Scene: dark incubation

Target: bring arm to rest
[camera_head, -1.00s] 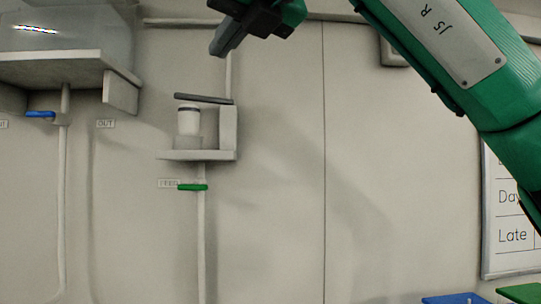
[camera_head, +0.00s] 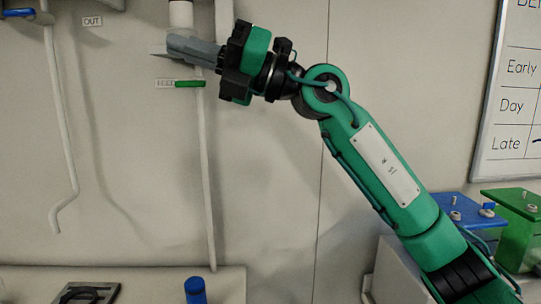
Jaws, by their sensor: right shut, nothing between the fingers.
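My right arm, green with black joints, comes in from the lower right of the head view and reaches up and left. My right gripper (camera_head: 180,48) is shut and empty, its grey fingers pointing left. It shows in front of the wall, just above the green valve handle (camera_head: 189,84) and below the white container (camera_head: 181,14). The fingers overlap the small shelf there, and I cannot tell whether they touch it. My left gripper is not in view.
A blue valve handle (camera_head: 19,13) is at the upper left. A blue-capped item (camera_head: 195,290) and a dark flat object (camera_head: 87,293) are at the lower left. Blue (camera_head: 461,209) and green (camera_head: 516,205) boxes stand at the right under a whiteboard (camera_head: 508,100).

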